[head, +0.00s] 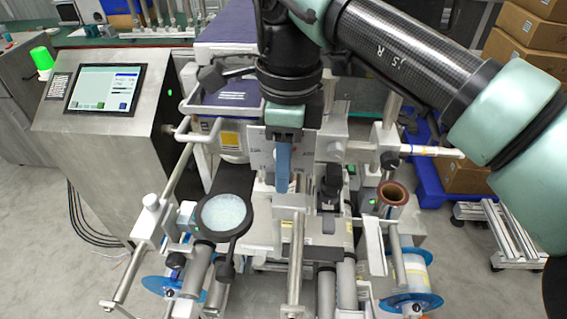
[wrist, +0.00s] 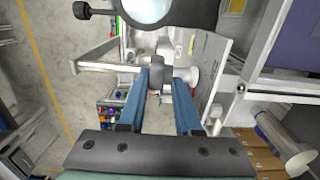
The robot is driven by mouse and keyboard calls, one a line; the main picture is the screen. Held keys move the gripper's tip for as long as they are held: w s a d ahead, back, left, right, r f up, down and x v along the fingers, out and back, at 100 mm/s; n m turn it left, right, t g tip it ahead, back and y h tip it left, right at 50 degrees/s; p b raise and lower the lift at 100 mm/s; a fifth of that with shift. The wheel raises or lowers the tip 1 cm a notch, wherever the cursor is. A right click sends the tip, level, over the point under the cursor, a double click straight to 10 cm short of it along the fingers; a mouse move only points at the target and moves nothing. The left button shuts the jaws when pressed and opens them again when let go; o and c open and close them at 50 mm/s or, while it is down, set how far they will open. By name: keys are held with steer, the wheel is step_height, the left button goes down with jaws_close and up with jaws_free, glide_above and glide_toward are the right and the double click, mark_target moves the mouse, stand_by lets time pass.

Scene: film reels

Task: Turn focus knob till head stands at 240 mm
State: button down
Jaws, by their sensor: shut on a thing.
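My gripper (head: 283,188) points down in front of the machine's upright plate (head: 260,152); one blue finger shows in the head view. In the wrist view both blue fingers of my gripper (wrist: 163,84) are closed around a small grey knob-like part (wrist: 163,76), seemingly the focus knob. In the head view this part is hidden behind the finger. The plate also shows in the wrist view (wrist: 212,62), to the right of the fingers. I cannot read any height scale or tell where the head stands.
A round magnifier (head: 223,214) on an arm stands left of my gripper, with metal rods and rollers below. A control screen (head: 105,89) is at the left. A brown-rimmed core (head: 393,192) and a blue-flanged reel (head: 411,280) are at the right. Cardboard boxes (head: 523,50) stand behind.

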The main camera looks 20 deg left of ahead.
steer(key=y+b, duration=0.1)
steer(key=f+g+y+b, duration=0.1)
steer(key=y, duration=0.1)
steer(key=y+b, duration=0.1)
steer(key=y, duration=0.1)
steer(key=shift+s+d+f+g, duration=0.2)
steer(key=shift+d+f+g, duration=0.05)
steer(key=shift+d+g, duration=0.15)
steer(key=y+b, duration=0.2)
steer(key=f+g+y+b, duration=0.1)
steer(key=y+b, duration=0.1)
steer(key=b, duration=0.1)
steer(key=shift+y, duration=0.3)
steer(key=g+y+b, duration=0.1)
steer(key=y+b, duration=0.1)
steer(key=b, duration=0.1)
steer(key=y+b, duration=0.2)
steer(key=b, duration=0.2)
steer(key=shift+a+f+g+y, duration=0.1)
steer(key=shift+f+g+y, duration=0.3)
steer(key=y+b, duration=0.1)
steer(key=b, duration=0.1)
steer(key=shift+y+b, duration=0.3)
steer(key=shift+b, duration=0.1)
steer(key=shift+r+y+b, duration=0.3)
steer(key=shift+y+b, duration=0.2)
steer(key=shift+b, duration=0.05)
steer(key=shift+r, duration=0.25)
